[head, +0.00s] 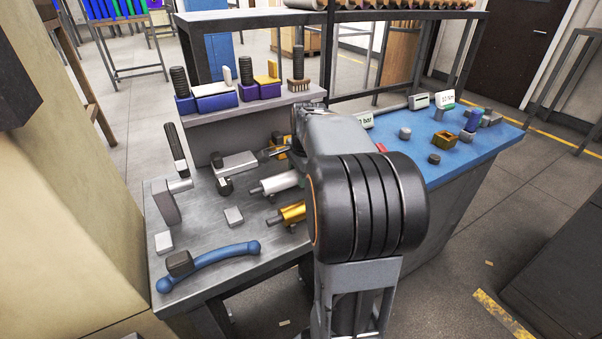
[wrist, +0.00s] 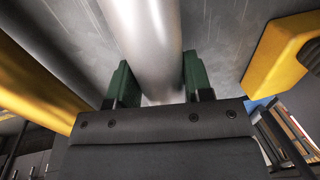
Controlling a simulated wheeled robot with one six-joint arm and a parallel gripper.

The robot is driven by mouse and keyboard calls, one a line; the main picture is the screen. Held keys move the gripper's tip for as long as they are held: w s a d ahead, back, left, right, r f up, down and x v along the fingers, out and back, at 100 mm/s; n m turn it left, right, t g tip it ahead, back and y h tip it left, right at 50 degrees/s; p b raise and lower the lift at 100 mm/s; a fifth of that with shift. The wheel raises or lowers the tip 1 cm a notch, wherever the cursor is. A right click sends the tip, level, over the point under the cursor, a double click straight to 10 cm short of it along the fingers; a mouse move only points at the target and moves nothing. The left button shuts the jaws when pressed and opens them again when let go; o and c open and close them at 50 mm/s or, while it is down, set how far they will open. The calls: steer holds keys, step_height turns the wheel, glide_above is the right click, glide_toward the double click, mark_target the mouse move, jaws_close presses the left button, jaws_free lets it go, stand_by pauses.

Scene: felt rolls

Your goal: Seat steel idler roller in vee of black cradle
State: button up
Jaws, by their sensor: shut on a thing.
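The steel idler roller (head: 281,182) is a pale cylinder with a dark shaft end, lying level over the grey bench in the head view. In the wrist view it (wrist: 145,28) runs between the green finger pads of my gripper (wrist: 157,78), which is shut on it. In the head view my own arm hides the gripper and the roller's right end. I cannot make out the black cradle for certain, nor whether the roller touches anything below.
A brass-yellow roller (head: 292,213) lies beside the steel one, left in the wrist view (wrist: 35,75). A yellow block (wrist: 280,48) is close on the other side. A blue handle (head: 208,267) and a grey block (head: 233,216) lie on the bench (head: 205,232).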

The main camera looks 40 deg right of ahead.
steer(key=o, duration=1.2)
steer(key=s+r+p, duration=0.1)
steer(key=r, duration=0.3)
steer(key=r+p, duration=0.1)
steer(key=r, duration=0.4)
steer(key=s+r+p, duration=0.1)
steer(key=r, duration=0.3)
steer(key=shift+s+a+r, duration=0.2)
steer(key=shift+s+r, duration=0.05)
steer(key=shift+s, duration=0.1)
